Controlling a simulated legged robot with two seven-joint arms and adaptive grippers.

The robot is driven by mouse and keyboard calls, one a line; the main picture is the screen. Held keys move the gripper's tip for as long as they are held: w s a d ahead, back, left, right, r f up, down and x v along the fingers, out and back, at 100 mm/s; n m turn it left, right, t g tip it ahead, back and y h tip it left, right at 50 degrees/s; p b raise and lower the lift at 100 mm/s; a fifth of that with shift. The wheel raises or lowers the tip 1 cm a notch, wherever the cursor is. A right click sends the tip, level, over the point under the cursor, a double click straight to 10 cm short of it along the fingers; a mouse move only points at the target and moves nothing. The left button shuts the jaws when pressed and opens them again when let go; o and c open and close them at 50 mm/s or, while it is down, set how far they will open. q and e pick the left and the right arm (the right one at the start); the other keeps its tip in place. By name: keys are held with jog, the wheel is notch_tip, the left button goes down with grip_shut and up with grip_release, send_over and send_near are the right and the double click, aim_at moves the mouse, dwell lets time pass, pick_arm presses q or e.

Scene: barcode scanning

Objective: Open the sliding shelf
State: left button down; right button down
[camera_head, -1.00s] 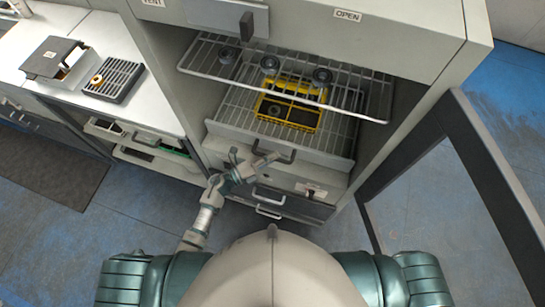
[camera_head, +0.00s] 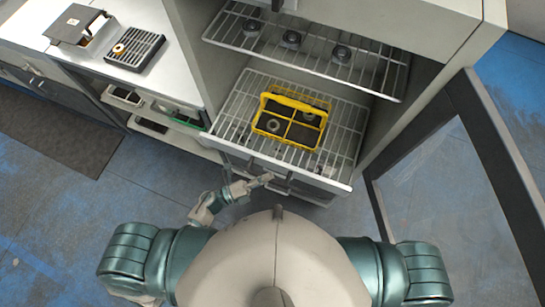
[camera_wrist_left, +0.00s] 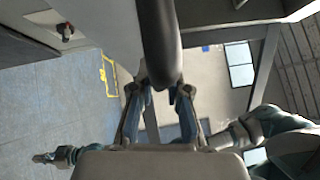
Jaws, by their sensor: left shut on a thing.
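The sliding shelf (camera_head: 341,176) is the lower wire rack in the tall cabinet, and it is pulled well out past the upper rack. A yellow divided crate (camera_head: 289,125) sits on it with round parts inside. My left gripper (camera_head: 262,180) is at the shelf's front, at its handle. In the left wrist view my left gripper (camera_wrist_left: 162,88) is shut around the dark handle bar (camera_wrist_left: 160,40). In that view an arm end that looks like my right gripper (camera_wrist_left: 45,157) shows small at lower left; its jaws are too small to read.
The fixed upper rack (camera_head: 380,75) holds several dark round parts. The cabinet door (camera_head: 480,150) stands open at right. A white counter (camera_head: 130,75) at left carries a grey box (camera_head: 75,25) and a slotted tray (camera_head: 134,48). Blue floor is clear in front.

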pick_arm(q)
jog(key=s+a, duration=0.3)
jog(key=s, duration=0.6)
jog(key=shift+s+f, duration=0.25)
jog(key=shift+s, duration=0.05)
jog(key=c, duration=1.1)
grip_release()
jog(key=shift+c, duration=0.2)
jog(key=shift+w+d+r, duration=0.1)
jog(key=shift+d, duration=0.05)
jog(key=v, duration=1.2)
